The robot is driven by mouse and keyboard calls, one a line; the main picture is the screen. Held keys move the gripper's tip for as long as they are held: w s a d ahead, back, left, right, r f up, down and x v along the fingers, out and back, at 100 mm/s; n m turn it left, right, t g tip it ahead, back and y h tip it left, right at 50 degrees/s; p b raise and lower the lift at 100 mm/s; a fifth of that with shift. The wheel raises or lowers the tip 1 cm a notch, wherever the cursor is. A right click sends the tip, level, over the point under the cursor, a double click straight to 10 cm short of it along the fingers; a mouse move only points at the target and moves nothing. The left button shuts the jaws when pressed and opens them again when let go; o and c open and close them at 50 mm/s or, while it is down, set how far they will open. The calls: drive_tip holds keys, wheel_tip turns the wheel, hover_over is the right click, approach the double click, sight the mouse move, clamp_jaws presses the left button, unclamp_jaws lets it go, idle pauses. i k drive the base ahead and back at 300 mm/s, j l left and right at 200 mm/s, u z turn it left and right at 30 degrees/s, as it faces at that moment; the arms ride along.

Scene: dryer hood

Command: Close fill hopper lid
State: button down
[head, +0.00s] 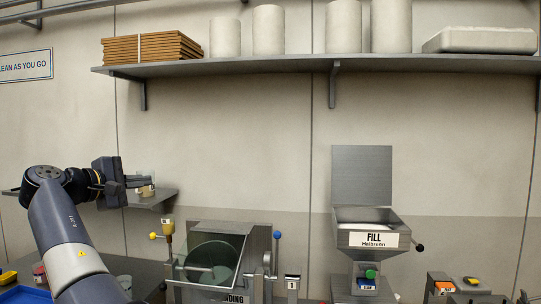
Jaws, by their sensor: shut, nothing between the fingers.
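The fill hopper (374,237) stands at the right of the bench, with a white label reading "FILL". Its grey square lid (362,175) stands upright at the back of the hopper, so the hopper is open. Pale material (365,214) shows inside the opening. My gripper (142,181) is at the left of the head view, well away from the hopper, and points right. It is shut and empty, in front of a small wall shelf.
A machine with a round glass front (211,265) stands between my arm and the hopper. A dark-knobbed lever (419,247) sticks out right of the hopper. A long shelf (300,66) with cylinders and boards runs above. The wall area between gripper and lid is clear.

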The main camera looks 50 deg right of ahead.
sight(362, 175)
drive_tip(key=l+u, duration=0.1)
drive_tip(key=u, duration=0.3)
drive_tip(key=i+l+u, duration=0.1)
drive_tip(key=u, duration=0.25)
drive_tip(key=l+u, duration=0.1)
drive_tip(key=u, duration=0.3)
drive_tip(key=l+u, duration=0.1)
drive_tip(key=u, duration=0.25)
drive_tip(key=l+u, duration=0.1)
drive_tip(key=l, duration=0.3)
drive_tip(key=i+l, duration=0.1)
drive_tip(key=l, duration=0.35)
drive_tip(key=l+z, duration=0.25)
drive_tip(key=z, duration=0.2)
drive_tip(key=l+z, duration=0.25)
drive_tip(key=z, duration=0.2)
drive_tip(key=i+l+z, duration=0.15)
drive_tip(key=z, duration=0.25)
drive_tip(key=l+z, duration=0.1)
drive_tip(key=z, duration=0.7)
drive_tip(key=i+l+z, duration=0.1)
drive_tip(key=z, duration=0.7)
drive_tip(key=i+z, duration=0.1)
drive_tip(key=z, duration=0.3)
